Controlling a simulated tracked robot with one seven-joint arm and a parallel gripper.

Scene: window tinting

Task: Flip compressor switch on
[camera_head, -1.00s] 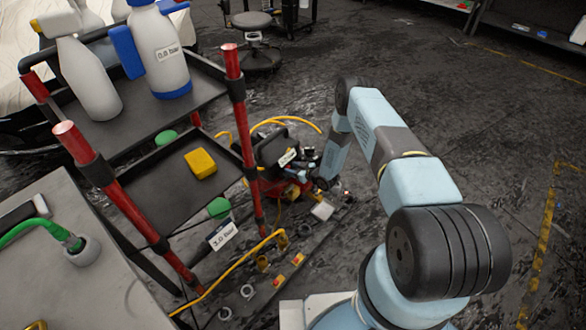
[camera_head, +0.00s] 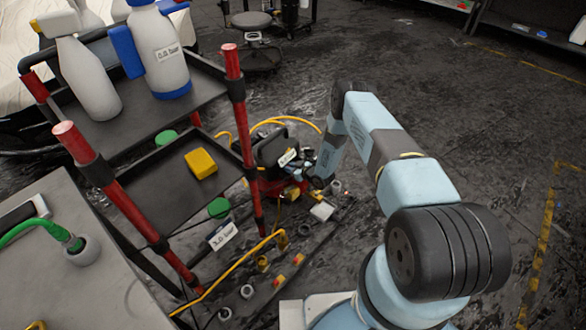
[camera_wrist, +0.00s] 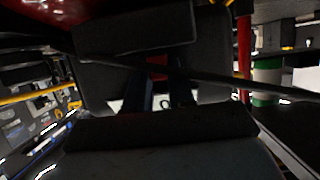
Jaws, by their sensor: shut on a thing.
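The compressor (camera_head: 272,152), with a black top and a red lower part, stands on the floor behind the cart's red post. My gripper (camera_wrist: 161,88) is at its near right side, low down. In the wrist view, its two dark fingers reach to a small red part (camera_wrist: 157,68) on a black housing (camera_wrist: 125,80), which looks like the compressor switch. The fingers are closed about it, though their contact is in deep shadow. Whether the switch is on or off cannot be told. In the head view my arm and the clutter hide the fingertips.
The cart (camera_head: 190,88) with red posts, bottles and a yellow block (camera_head: 200,163) stands left of my arm. A yellow hose (camera_head: 235,268) runs along the floor by small fittings and a board. A grey table (camera_head: 75,270) is at front left. The floor right is clear.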

